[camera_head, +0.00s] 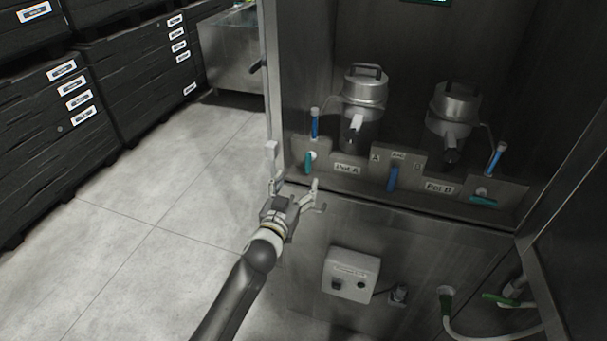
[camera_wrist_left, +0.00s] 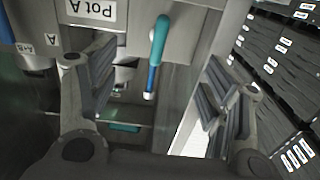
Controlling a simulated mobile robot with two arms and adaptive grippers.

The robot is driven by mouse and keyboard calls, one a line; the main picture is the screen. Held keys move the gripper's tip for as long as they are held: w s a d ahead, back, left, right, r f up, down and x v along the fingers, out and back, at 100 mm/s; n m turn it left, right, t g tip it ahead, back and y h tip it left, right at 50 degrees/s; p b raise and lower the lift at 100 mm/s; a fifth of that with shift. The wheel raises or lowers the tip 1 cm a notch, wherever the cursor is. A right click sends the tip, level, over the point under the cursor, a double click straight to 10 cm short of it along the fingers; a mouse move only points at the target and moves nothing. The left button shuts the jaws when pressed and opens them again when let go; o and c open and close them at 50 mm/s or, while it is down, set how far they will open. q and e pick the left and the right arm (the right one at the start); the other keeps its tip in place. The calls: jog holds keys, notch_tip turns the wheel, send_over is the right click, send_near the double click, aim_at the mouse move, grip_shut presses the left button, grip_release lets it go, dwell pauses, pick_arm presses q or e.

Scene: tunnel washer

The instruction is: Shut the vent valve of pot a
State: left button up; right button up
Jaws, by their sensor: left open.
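Pot A (camera_head: 365,88) is a lidded metal pot at the back of the steel cabinet. Below and left of it, left of the "Pot A" label (camera_head: 347,169), a small teal valve handle (camera_head: 308,163) points roughly downward from the panel. In the left wrist view the teal handle (camera_wrist_left: 160,38) appears upright between the finger lines, with a blue-and-white tube end behind it. My left gripper (camera_head: 295,188) is open and empty, in front of and just below the handle, apart from it. My right gripper is not in view.
Pot B (camera_head: 456,103) stands at right; its teal handle (camera_head: 482,201) lies sideways. A blue lever (camera_head: 392,177) hangs between the labels. The cabinet's left post (camera_head: 272,105) is close to my gripper. A switch box (camera_head: 350,274) sits below. Floor at left is clear.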

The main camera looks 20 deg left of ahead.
aim_at(307, 165)
pick_arm(q)
jog(key=w+b, duration=0.1)
jog(key=w, duration=0.2)
jog(key=w+b, duration=0.1)
jog(key=w, duration=0.2)
jog(key=shift+w+d, duration=0.2)
jog(key=shift+w, duration=0.2)
jog(key=shift+w+b, duration=0.3)
jog(key=shift+w, duration=0.05)
grip_shut()
